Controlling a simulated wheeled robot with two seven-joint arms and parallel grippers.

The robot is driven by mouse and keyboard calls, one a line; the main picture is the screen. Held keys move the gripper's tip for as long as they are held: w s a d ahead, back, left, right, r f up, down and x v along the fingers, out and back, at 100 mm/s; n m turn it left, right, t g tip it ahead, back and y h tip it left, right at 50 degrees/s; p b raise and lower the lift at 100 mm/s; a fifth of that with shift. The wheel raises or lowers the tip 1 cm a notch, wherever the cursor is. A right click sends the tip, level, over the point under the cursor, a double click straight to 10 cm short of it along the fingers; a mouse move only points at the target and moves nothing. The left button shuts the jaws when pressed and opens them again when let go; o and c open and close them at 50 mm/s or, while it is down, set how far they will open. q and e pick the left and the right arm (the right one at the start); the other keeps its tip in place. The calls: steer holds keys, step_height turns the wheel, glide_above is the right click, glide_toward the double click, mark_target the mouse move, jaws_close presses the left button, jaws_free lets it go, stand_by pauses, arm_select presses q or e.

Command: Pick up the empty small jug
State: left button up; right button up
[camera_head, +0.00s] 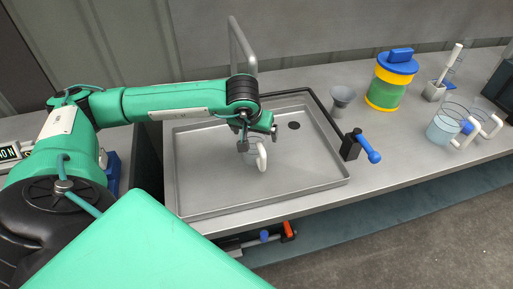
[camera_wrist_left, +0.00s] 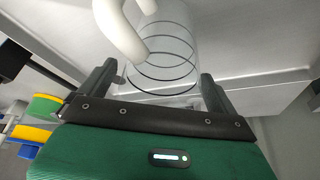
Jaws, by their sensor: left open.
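The small jug is a clear vessel with dark rings and a white handle. In the head view the jug (camera_head: 261,157) is over the steel sink tray (camera_head: 200,190), partly hidden by my left gripper (camera_head: 254,142). In the left wrist view the jug (camera_wrist_left: 172,62) looks empty, with its white handle (camera_wrist_left: 122,32) towards the upper left. My left gripper (camera_wrist_left: 158,85) is open, with one finger on each side of the jug; I cannot tell whether either finger touches it. My right gripper is in neither view.
A tap (camera_head: 240,45) rises behind the tray. To the right are a grey funnel (camera_head: 343,97), a black block with a blue lever (camera_head: 367,148), a yellow-green container with blue lid (camera_head: 389,85) and larger clear jugs (camera_head: 441,130). The tray's left part is clear.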

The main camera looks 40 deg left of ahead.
arm_select(q)
steer(key=shift+f, duration=0.15)
steer(key=c, duration=1.1)
